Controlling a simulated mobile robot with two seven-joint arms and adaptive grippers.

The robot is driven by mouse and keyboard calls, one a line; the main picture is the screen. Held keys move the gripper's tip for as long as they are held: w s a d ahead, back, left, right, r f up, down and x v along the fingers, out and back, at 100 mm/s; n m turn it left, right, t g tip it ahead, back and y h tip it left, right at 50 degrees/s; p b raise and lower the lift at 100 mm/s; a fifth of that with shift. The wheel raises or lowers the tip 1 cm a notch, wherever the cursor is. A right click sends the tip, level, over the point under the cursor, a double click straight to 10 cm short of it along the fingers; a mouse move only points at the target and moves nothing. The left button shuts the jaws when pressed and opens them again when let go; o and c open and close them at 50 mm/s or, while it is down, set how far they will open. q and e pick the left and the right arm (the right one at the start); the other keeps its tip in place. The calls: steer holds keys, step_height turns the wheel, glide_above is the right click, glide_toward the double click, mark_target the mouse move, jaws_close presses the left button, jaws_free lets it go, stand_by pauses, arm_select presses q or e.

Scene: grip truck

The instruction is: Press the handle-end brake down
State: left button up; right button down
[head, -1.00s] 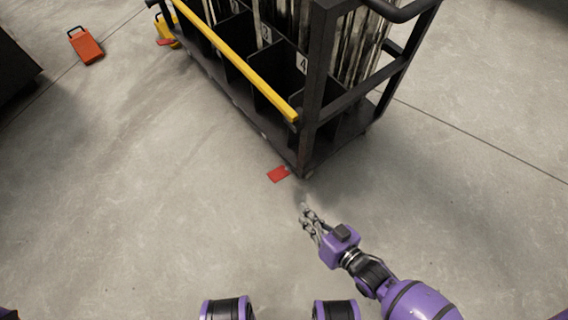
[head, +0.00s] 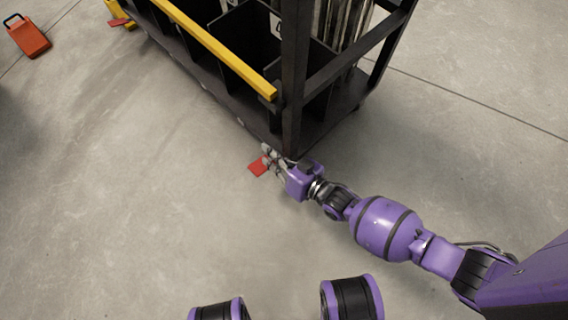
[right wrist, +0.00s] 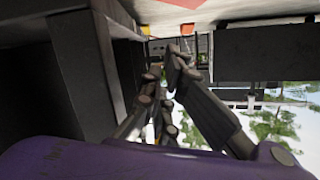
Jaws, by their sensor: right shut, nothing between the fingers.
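The handle-end brake is a small red pedal (head: 258,166) low at the near corner of the dark cart (head: 292,90), just above the floor. My right gripper (head: 267,153) is shut and empty, with its fingertips at the pedal's upper right edge beside the cart's base. I cannot tell whether they touch. In the right wrist view the shut fingers (right wrist: 172,62) point ahead along the cart's dark underside, and a red patch shows at the top edge. My left gripper is not in view.
The cart has a yellow rail (head: 215,48) and numbered dark compartments with upright pieces inside. An orange-red case (head: 29,38) lies on the floor at the upper left. The concrete floor in front is clear.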

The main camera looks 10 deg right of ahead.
mark_target(267, 169)
steer(key=f+b, duration=0.1)
steer(key=a+f+b, duration=0.1)
steer(key=f, duration=0.1)
steer(key=shift+a+f, duration=0.15)
steer(key=shift+f, duration=0.05)
steer(key=shift+a+f, duration=0.1)
steer(key=shift+f, duration=0.25)
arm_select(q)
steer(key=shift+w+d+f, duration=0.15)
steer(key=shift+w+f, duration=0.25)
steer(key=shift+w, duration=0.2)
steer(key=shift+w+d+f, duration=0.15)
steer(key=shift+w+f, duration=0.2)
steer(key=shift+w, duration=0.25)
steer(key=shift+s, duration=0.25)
arm_select(e)
steer(key=shift+s, duration=0.15)
